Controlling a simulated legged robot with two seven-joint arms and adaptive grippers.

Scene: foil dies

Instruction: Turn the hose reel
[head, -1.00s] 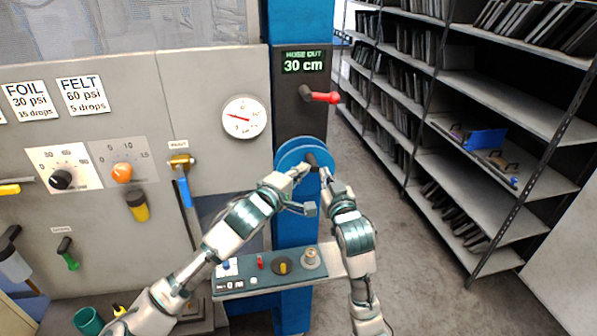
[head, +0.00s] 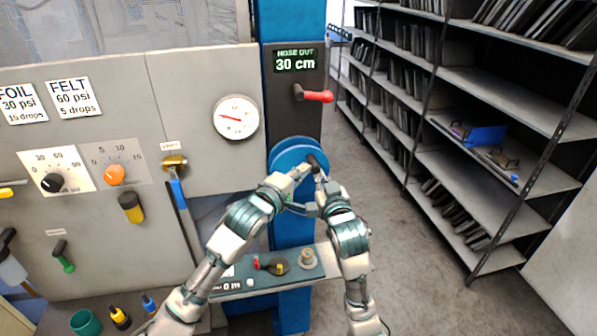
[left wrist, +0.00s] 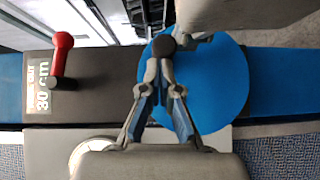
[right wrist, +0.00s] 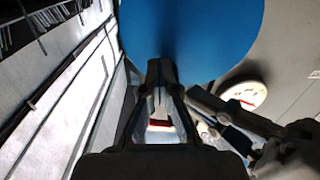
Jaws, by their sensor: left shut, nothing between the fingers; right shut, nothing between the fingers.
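The hose reel is a blue disc (head: 290,153) on the front of the blue post, with a dark knob (head: 320,158) toward its right side. The disc also shows in the left wrist view (left wrist: 222,85) and the right wrist view (right wrist: 195,35). My left gripper (head: 306,168) is shut and empty, its fingertips (left wrist: 164,66) close beside the dark knob (left wrist: 163,44); contact is unclear. My right gripper (head: 318,172) is shut and empty, its tips (right wrist: 161,68) in front of the disc's edge. The display (head: 295,60) above reads "HOSE OUT 30 cm".
A red-handled lever (head: 314,95) sits above the reel. A small control shelf (head: 235,288) juts out below my forearms. A panel with a gauge (head: 236,117) and knobs stands at left, metal shelving (head: 480,130) at right. Open floor (head: 410,240) lies between.

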